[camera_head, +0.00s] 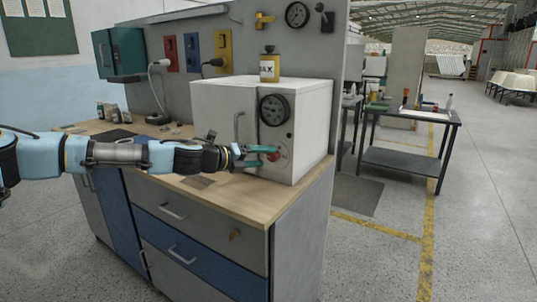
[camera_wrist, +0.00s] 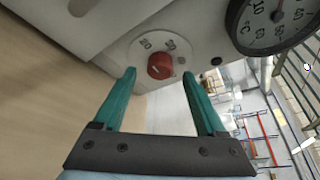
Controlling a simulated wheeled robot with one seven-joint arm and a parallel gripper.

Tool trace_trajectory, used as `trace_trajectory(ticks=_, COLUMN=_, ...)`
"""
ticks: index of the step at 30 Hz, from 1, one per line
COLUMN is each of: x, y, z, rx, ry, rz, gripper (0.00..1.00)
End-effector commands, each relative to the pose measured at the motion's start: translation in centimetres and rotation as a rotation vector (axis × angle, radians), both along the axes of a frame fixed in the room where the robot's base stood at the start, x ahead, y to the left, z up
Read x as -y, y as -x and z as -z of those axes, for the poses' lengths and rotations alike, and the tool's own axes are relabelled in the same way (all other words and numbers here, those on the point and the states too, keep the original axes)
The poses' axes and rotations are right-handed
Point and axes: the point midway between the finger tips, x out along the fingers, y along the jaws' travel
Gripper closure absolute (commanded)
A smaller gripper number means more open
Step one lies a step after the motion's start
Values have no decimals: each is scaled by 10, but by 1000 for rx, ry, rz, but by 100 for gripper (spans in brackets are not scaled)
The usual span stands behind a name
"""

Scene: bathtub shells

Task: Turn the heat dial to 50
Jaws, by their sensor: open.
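The heat dial is a red knob on a white numbered plate, low on the front of a white box-shaped oven (camera_head: 225,105). In the wrist view the red dial (camera_wrist: 160,66) lies ahead of and between the two green fingers of my gripper (camera_wrist: 161,84). The fingers are apart and do not appear to touch it. Some scale numbers on the plate show, but I cannot read the setting surely. In the head view my gripper (camera_head: 258,156) reaches in from the left, with the red dial (camera_head: 273,155) at its fingertips.
A round gauge (camera_head: 274,109) sits above the dial; it also shows in the wrist view (camera_wrist: 274,20). The oven's handle (camera_head: 238,128) is left of it. A yellow can (camera_head: 269,67) stands on the oven.

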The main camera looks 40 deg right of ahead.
Motion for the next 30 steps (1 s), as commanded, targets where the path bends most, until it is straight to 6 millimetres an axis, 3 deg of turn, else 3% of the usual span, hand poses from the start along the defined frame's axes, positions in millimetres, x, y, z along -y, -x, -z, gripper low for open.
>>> trace_trajectory(ticks=6, x=22, y=1, z=5, rx=1, ry=1, rz=1, gripper=26)
trace_trajectory(ticks=17, x=26, y=1, z=7, rx=0, ry=0, rz=0, gripper=27)
trace_trajectory(ticks=30, x=26, y=1, z=6, rx=0, ry=0, rz=0, gripper=77)
